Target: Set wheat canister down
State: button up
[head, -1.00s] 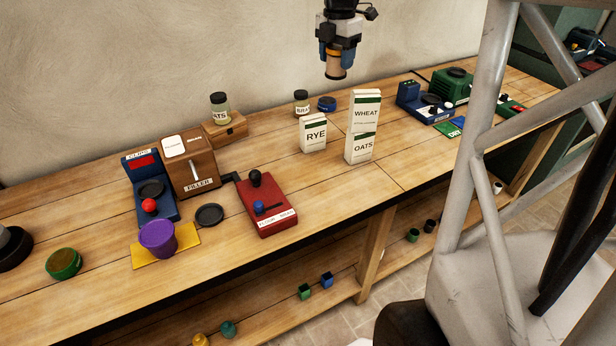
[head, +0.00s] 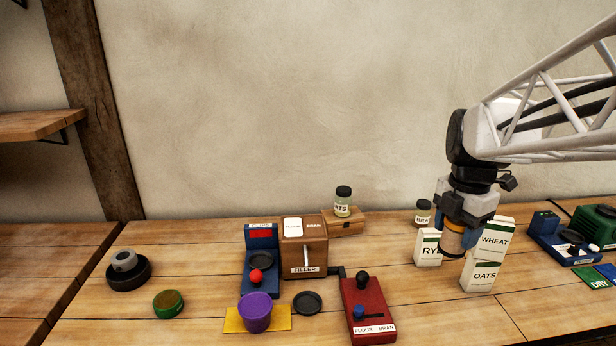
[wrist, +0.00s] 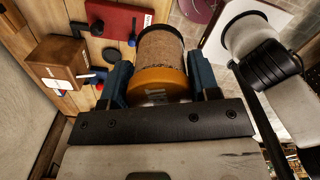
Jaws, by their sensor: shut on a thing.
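My gripper (head: 455,238) is shut on a canister, taken as the wheat canister (head: 453,243). It has a tan body and a dark lower end in the head view.
A BRAN jar (head: 422,214) stands behind; an OATS jar (head: 342,203) is on a wooden block. The filler (head: 303,250), red control box (head: 367,312) and purple cup (head: 255,313) are left. Bare bench (head: 430,305) lies in front.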

jog(key=shift+s+a+f, duration=0.1)
jog(key=shift+s+a, duration=0.15)
jog(key=shift+s, duration=0.15)
notch_tip(320, 180, down, 23)
jog(key=shift+w, duration=0.1)
jog(key=w+d, duration=0.1)
jog(key=w, duration=0.4)
jog(key=w+d, duration=0.2)
jog(key=w, duration=0.3)
jog(key=w+d+f, duration=0.1)
jog(key=w, duration=0.4)
jog(key=shift+w+d+f, duration=0.1)
jog(key=shift+d, duration=0.2)
jog(key=shift+f, duration=1.75)
jog(key=shift+f, duration=0.2)
jog(key=o, duration=1)
jog(key=shift+o, duration=0.2)
